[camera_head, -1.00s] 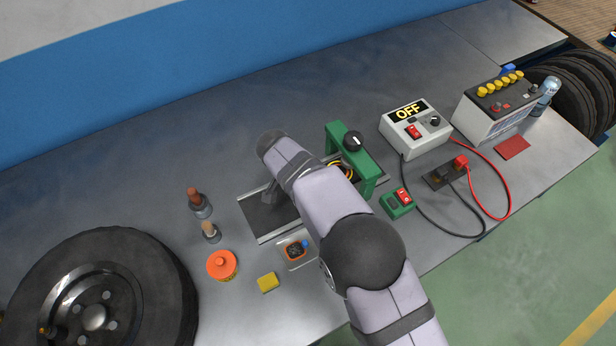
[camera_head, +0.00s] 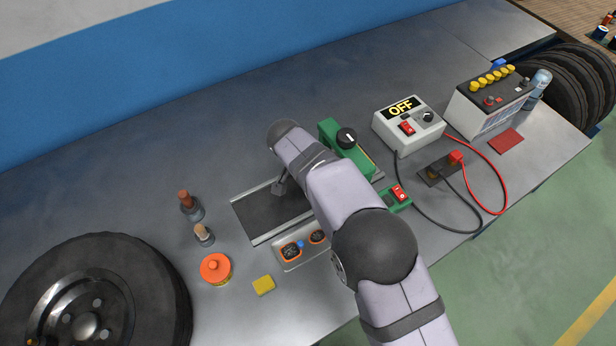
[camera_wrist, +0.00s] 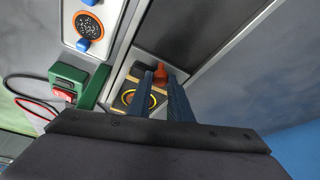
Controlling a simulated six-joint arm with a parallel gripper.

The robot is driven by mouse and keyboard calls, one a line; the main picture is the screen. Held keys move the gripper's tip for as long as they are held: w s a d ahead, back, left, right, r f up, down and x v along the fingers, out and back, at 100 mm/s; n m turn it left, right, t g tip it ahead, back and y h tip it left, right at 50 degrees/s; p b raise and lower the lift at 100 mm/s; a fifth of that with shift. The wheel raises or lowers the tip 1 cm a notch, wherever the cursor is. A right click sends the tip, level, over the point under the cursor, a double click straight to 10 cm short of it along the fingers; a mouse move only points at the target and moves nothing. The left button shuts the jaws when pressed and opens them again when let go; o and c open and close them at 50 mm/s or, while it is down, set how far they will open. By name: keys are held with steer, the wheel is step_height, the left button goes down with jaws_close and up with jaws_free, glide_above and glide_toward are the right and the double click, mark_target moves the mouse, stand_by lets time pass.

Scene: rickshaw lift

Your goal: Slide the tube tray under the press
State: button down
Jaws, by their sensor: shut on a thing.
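The tube tray (camera_wrist: 118,103) is a tan block carrying a black tube ring with a yellow band, partly visible in the wrist view. My gripper (camera_wrist: 160,78) has its two blue-grey fingers closed around a small orange-red knob (camera_wrist: 160,71) at the tray. In the head view my arm covers the tray and most of my gripper. The press (camera_head: 350,155) is a green frame with a black knob on top, just right of my arm. A dark slide plate with metal rails (camera_head: 265,212) lies left of it. I cannot tell how far the tray is under the press.
A steel dish (camera_head: 290,264) with round orange-rimmed patches sits in front of the plate. An orange-capped can (camera_head: 215,269) is at left.

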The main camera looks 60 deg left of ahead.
steer(key=c, duration=1.9)
jaws_free()
steer(key=shift+w, duration=0.3)
steer(key=shift+s+r, duration=0.1)
steer(key=shift+s, duration=0.05)
steer(key=shift+s+r, duration=0.1)
steer(key=shift+r, duration=0.1)
steer(key=b+v, duration=0.3)
steer(key=v, duration=0.3)
steer(key=shift+d+r, duration=0.1)
steer(key=shift+r, duration=0.25)
